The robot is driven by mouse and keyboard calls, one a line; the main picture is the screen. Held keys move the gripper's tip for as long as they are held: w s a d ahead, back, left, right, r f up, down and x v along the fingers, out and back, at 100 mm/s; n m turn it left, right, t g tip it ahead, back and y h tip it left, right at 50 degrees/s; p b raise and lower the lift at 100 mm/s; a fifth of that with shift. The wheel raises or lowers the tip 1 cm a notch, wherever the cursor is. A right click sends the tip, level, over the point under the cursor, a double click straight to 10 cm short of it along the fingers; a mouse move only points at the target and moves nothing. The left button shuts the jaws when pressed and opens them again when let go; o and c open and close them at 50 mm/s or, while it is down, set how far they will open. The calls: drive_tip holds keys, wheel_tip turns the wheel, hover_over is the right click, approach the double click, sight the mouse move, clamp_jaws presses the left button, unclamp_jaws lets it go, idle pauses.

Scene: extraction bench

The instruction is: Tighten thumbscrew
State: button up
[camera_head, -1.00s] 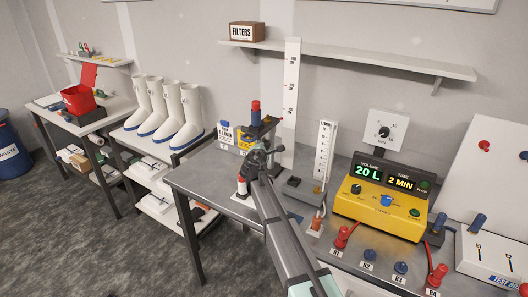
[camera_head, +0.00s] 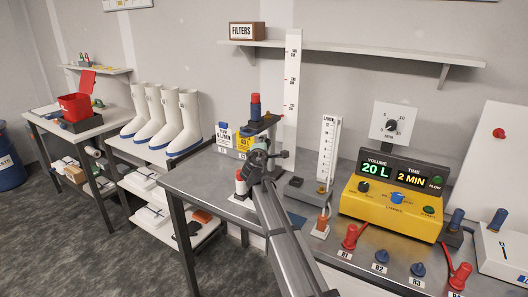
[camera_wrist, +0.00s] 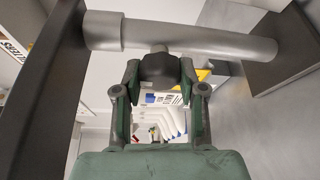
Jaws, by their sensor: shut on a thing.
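In the wrist view, my gripper (camera_wrist: 158,82) is shut on a dark rounded knob, the thumbscrew (camera_wrist: 158,68). The thumbscrew sits on a short stem below a grey horizontal tube (camera_wrist: 190,38), between the two green-grey fingers. In the head view, my gripper (camera_head: 259,158) is at the stand on the bench's left part, just below the stand's dark top arm (camera_head: 264,124). The thumbscrew itself is hard to pick out there, as my gripper covers it. A red and blue cylinder (camera_head: 255,105) stands upright on the top arm.
A dark upright (camera_wrist: 50,75) is close on the left of the wrist view. A white scale column (camera_head: 327,150) and yellow pump box (camera_head: 388,208) stand to the right on the bench (camera_head: 200,180). A red-and-white bottle (camera_head: 241,184) stands near my gripper.

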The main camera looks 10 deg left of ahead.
drive_tip(key=shift+r, duration=0.1)
drive_tip(key=o, duration=1.1)
drive_tip(key=shift+o, duration=0.2)
drive_tip(key=s, duration=1.2)
drive_tip(key=shift+a+r, duration=0.25)
drive_tip(key=shift+r, duration=0.1)
drive_tip(key=shift+w, duration=0.1)
